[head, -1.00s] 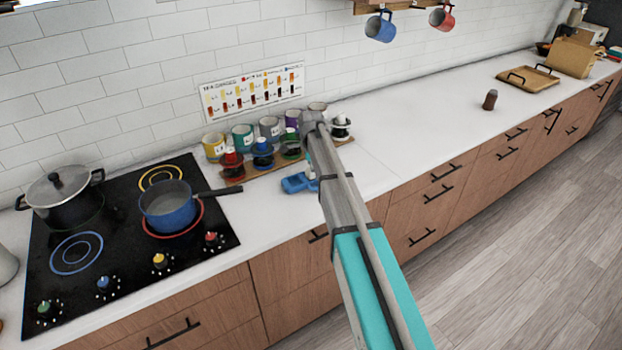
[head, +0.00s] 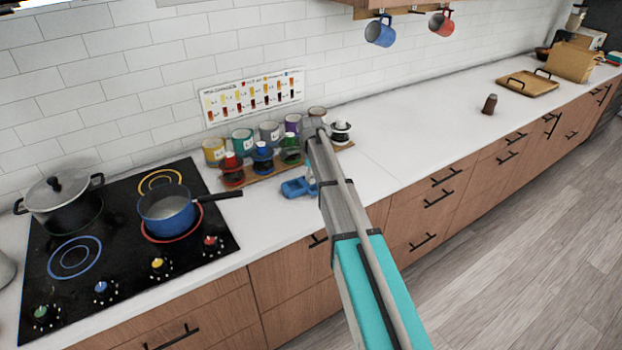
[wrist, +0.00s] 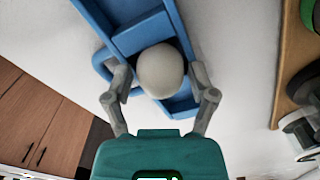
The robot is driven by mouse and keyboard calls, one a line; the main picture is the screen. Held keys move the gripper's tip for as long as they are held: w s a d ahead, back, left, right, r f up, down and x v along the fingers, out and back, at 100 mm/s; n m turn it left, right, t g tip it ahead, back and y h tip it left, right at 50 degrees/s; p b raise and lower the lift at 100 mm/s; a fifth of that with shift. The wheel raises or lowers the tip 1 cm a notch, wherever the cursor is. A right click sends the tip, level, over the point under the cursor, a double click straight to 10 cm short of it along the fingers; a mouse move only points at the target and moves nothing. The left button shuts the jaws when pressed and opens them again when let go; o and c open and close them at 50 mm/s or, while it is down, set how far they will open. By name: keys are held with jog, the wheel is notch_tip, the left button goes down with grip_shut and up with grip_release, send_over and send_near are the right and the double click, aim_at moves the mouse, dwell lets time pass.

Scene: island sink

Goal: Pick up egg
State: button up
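The egg (wrist: 160,71), pale and rounded, lies in a blue holder (wrist: 147,28) on the white counter in the wrist view. My gripper (wrist: 159,76) is open, with one finger on each side of the egg. A narrow gap shows between each fingertip and the egg. In the head view the blue holder (head: 298,187) shows just left of my arm. The egg and my fingers are hidden there.
A wooden rack (head: 262,176) with several coloured bottles and cups stands behind the blue holder. The black stove (head: 110,285) is to the left, with a blue saucepan (head: 167,212) and a lidded pot (head: 62,205). The counter right of my arm is mostly clear.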

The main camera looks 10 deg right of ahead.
jog(key=shift+c, duration=1.2)
jog(key=shift+r, duration=0.2)
jog(key=shift+r+p, duration=0.7)
jog(key=shift+p, duration=0.25)
jog(key=s+r+p, duration=1.1)
jog(key=s, duration=0.3)
jog(key=shift+a+r, duration=0.1)
jog(key=shift+r, duration=0.05)
